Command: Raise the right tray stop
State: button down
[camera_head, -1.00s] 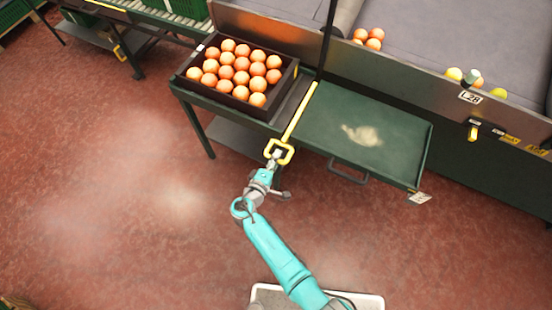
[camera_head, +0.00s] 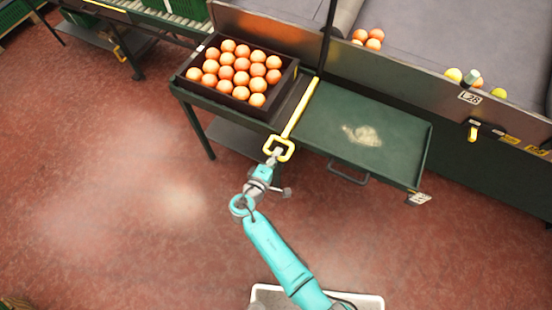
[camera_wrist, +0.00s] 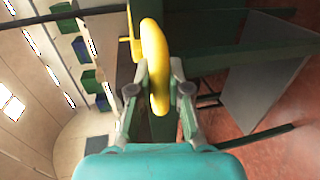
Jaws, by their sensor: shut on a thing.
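The tray stop is a yellow bar (camera_head: 301,108) with a square loop handle at its near end. It lies along the table between the orange crate and the bare green tray surface. My gripper (camera_head: 276,155) is at the loop, at the table's front edge. In the wrist view the fingers of my gripper (camera_wrist: 159,95) are shut on the yellow handle (camera_wrist: 154,55), one on each side of it. The exact gap between the bar and the table cannot be told.
A dark crate (camera_head: 186,77) full of oranges stands left of the bar. The green tray surface (camera_head: 400,135) to the right is bare except for a pale patch. A dark handle (camera_head: 347,176) juts from its front edge. A conveyor (camera_head: 430,30) runs behind. The red floor is clear.

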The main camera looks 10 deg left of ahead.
jog(key=shift+r, duration=0.9)
jog(key=shift+w, duration=0.1)
jog(key=c, duration=1.1)
grip_release()
jog(key=shift+r, duration=0.1)
jog(key=shift+s, duration=0.2)
jog(key=shift+s+a, duration=0.15)
jog(key=shift+s, duration=0.15)
jog(key=v, duration=1.1)
